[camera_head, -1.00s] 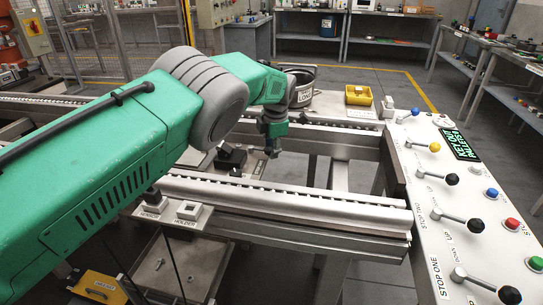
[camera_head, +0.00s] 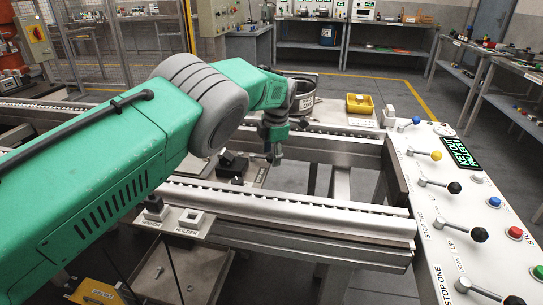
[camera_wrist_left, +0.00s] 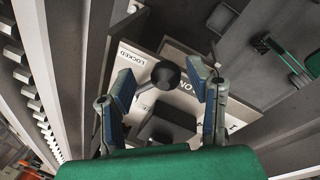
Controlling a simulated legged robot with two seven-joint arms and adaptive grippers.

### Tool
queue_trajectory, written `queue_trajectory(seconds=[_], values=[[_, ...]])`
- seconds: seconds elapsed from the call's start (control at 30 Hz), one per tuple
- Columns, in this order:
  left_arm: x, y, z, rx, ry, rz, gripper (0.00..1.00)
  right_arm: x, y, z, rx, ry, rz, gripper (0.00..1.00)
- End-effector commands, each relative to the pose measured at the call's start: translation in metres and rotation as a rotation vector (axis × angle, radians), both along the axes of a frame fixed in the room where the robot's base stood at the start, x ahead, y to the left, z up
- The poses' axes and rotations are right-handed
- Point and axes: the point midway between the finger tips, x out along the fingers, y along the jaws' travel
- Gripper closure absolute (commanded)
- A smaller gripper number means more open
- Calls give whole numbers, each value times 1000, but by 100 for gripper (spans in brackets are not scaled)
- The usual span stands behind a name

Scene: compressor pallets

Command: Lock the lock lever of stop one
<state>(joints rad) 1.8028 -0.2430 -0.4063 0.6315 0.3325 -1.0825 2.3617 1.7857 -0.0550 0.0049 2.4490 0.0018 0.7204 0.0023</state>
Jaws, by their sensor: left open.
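In the left wrist view a lever with a round black knob (camera_wrist_left: 166,74) stands over a pale plate (camera_wrist_left: 147,98). The plate reads "LOCKED" near its upper left edge, with other lettering partly hidden. A dark block (camera_wrist_left: 170,124) sits just below the knob. My left gripper (camera_wrist_left: 161,80) is open, one finger on each side of the knob; I cannot tell whether either touches it. In the head view this gripper (camera_head: 272,152) points down over the conveyor, right of a black block (camera_head: 232,164). My right gripper is not in view.
A control panel (camera_head: 438,200) with several knobbed levers and coloured buttons runs along the right; its nearest lever (camera_head: 475,289) is by "STOP ONE". Metal rails (camera_head: 290,207) cross in front.

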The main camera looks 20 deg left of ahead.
Motion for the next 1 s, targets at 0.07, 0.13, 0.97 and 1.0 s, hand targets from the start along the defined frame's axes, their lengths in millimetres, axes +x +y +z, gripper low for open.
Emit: queue_trajectory(seconds=[0.07,0.13,0.97,1.0], values=[[-1,-2,15,0,-4,-1,54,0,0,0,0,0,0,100],[-3,-3,29,1,-5,-1,54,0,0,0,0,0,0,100],[-14,-12,110,1,-2,1,54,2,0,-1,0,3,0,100],[-14,-12,110,1,-2,1,54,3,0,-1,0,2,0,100]])
